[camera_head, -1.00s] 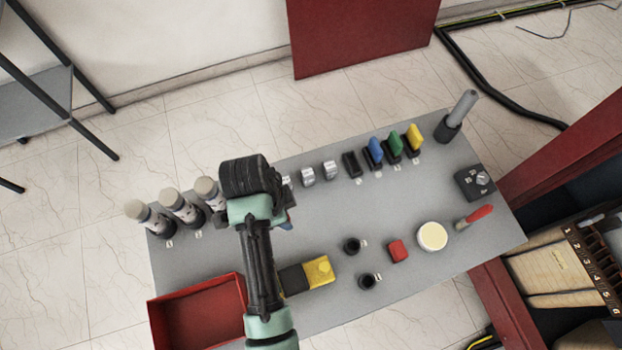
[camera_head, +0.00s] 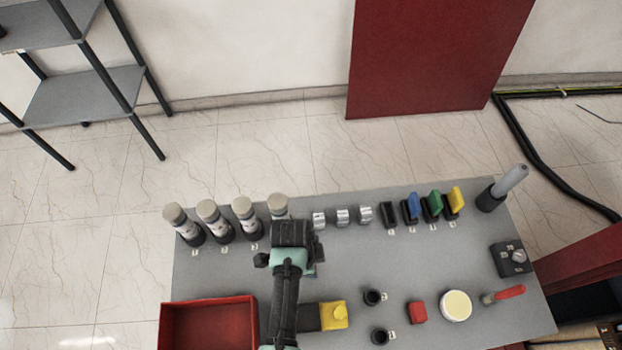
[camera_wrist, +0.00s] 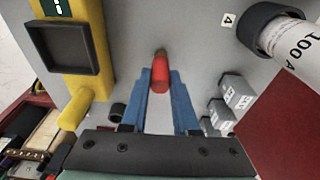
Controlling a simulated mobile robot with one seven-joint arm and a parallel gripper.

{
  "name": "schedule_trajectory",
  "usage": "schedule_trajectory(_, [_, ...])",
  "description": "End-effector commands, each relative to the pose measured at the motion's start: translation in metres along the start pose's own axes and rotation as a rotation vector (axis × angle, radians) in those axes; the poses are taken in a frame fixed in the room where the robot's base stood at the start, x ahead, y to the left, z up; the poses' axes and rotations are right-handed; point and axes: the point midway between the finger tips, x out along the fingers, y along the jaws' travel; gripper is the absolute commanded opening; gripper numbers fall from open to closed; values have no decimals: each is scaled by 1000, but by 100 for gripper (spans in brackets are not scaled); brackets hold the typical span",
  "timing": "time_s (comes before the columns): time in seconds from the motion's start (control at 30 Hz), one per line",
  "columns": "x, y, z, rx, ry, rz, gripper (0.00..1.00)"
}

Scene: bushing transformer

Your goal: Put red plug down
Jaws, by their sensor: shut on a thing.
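The red plug (camera_wrist: 160,74) shows in the wrist view, a red cylinder with a darker tip, between the blue fingertips of my gripper (camera_wrist: 161,82). The fingers are shut on it above the grey table top. I cannot tell whether its tip touches the table. In the head view my gripper is mostly hidden under my wrist, beside the fourth cylinder, and the plug is hidden too. Blue, green and yellow plugs (camera_head: 414,206) (camera_head: 434,202) (camera_head: 456,198) stand in black holders at the back right. The black holder (camera_head: 390,215) left of them looks empty.
The grey table (camera_head: 215,272) carries several labelled cylinders (camera_head: 213,220) at the back left and small metal blocks (camera_head: 342,216). A red bin (camera_head: 208,303) is at the front left. A yellow-black device (camera_head: 333,315), black cups (camera_head: 374,297) and a red block (camera_head: 417,312) stand at the front.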

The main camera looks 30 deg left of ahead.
Motion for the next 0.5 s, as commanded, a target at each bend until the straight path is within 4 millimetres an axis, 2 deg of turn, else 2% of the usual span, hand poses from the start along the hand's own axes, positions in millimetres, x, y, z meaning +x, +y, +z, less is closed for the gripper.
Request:
schedule_trajectory(0.23, [4, 0, 0, 0, 0, 0, 0])
schedule_trajectory(0.27, [3, 0, 0, 0, 0, 0, 34])
schedule_trajectory(0.4, [2, 0, 0, 0, 0, 0, 58])
schedule_trajectory(0.5, [2, 0, 0, 0, 0, 0, 58])
